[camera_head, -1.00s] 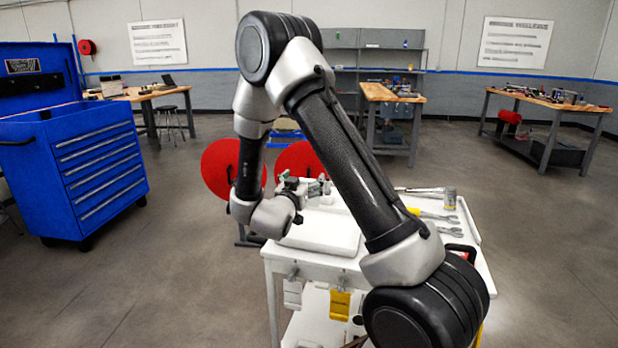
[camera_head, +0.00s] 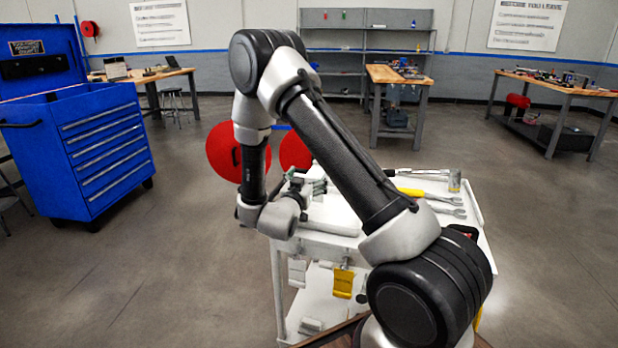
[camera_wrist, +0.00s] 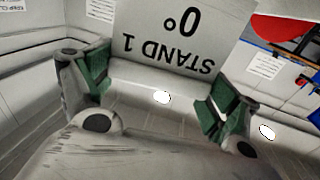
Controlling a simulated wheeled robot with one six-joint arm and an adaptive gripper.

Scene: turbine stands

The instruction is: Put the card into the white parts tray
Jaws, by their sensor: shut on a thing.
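The card (camera_wrist: 165,38) is pale with dark upside-down print reading "STAND 1" and "0°". In the wrist view it stands between the green-padded fingers of my gripper (camera_wrist: 158,88), which is shut on it. In the head view my gripper (camera_head: 312,187) is above the far left part of the white cart, and I cannot make out the card there. A flat white shape (camera_head: 335,218), which looks like the white parts tray, lies on the cart top just below and right of the gripper, partly hidden by my arm.
The white cart (camera_head: 470,205) also carries wrenches (camera_head: 440,208), a yellow-handled tool (camera_head: 410,192) and a small can (camera_head: 454,181). White and yellow tags (camera_head: 343,283) hang on its front. Red discs (camera_head: 222,152) stand behind it. A blue tool cabinet (camera_head: 105,150) is at left; open floor lies between.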

